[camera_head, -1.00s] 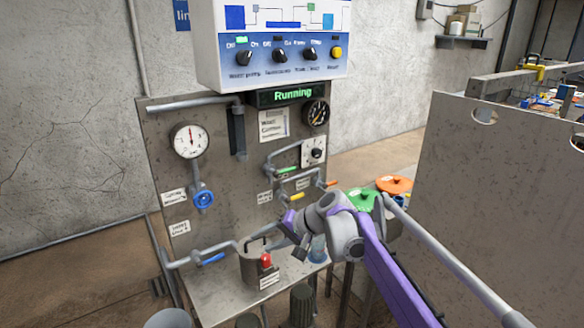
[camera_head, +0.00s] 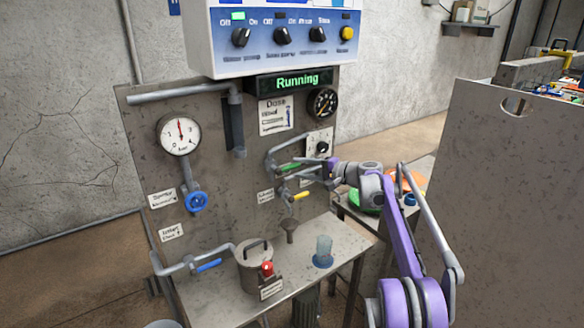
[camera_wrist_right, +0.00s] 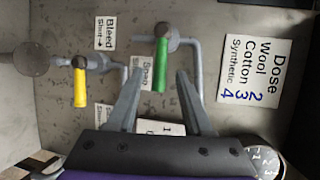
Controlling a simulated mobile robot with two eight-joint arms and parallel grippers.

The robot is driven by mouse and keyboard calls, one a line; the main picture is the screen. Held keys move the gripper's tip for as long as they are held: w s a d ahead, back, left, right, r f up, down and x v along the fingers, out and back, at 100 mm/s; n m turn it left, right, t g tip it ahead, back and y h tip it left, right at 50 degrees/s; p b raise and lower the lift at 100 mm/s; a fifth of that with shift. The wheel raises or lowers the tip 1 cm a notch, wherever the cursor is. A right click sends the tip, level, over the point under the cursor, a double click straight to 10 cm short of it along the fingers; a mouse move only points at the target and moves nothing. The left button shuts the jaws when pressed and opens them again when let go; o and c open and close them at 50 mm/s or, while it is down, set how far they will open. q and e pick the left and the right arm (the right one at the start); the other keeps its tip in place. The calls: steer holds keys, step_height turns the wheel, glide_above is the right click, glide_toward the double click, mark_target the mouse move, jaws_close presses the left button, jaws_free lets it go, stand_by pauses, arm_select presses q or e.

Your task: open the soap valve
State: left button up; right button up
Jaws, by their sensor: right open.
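A green lever handle (camera_wrist_right: 161,64) on a grey pipe fitting shows in the right wrist view, beside a partly hidden label that seems to read "Soap Shut" (camera_wrist_right: 145,72). The green handle also shows in the head view (camera_head: 289,167), on the panel's upper pipe. My right gripper (camera_wrist_right: 160,73) is open, its two fingertips on either side of the green handle in the wrist view. Whether they touch it I cannot tell. In the head view my right gripper (camera_head: 322,171) is at the pipes, right of the green handle. My left gripper is out of view.
A yellow lever (camera_head: 301,196) sits just below the green one, near a "Bleed" label (camera_wrist_right: 105,33). A dose card (camera_head: 275,115) and dial are close by. Below, a metal pot (camera_head: 253,268) and a blue beaker (camera_head: 323,252) stand on the shelf.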

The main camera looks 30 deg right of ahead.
mark_target(294, 168)
steer(key=shift+x, duration=2.05)
jaws_close()
